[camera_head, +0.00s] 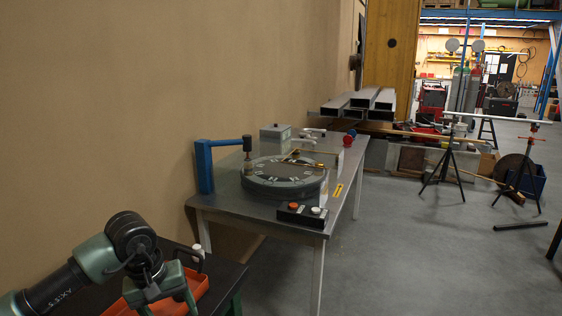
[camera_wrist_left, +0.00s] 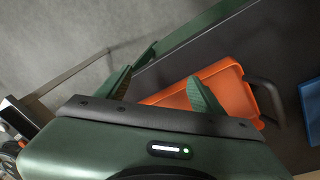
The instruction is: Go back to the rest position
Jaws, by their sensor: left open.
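My left arm comes in from the lower left in the head view, and its green left gripper (camera_head: 167,306) points down over an orange tray (camera_head: 198,284) on a dark table. In the left wrist view the two green fingers of the left gripper (camera_wrist_left: 163,86) stand wide apart with nothing between them. The orange tray (camera_wrist_left: 238,92) shows behind and beside the right finger there; I cannot tell if the gripper touches it. My right gripper is in neither view.
A grey metal table (camera_head: 225,205) holds a round dial-marked turntable (camera_head: 284,190), a blue bracket (camera_head: 204,168) and a button box (camera_head: 302,214). A blue object (camera_wrist_left: 312,110) sits at the wrist view's right edge. Open floor (camera_head: 400,265) lies to the right.

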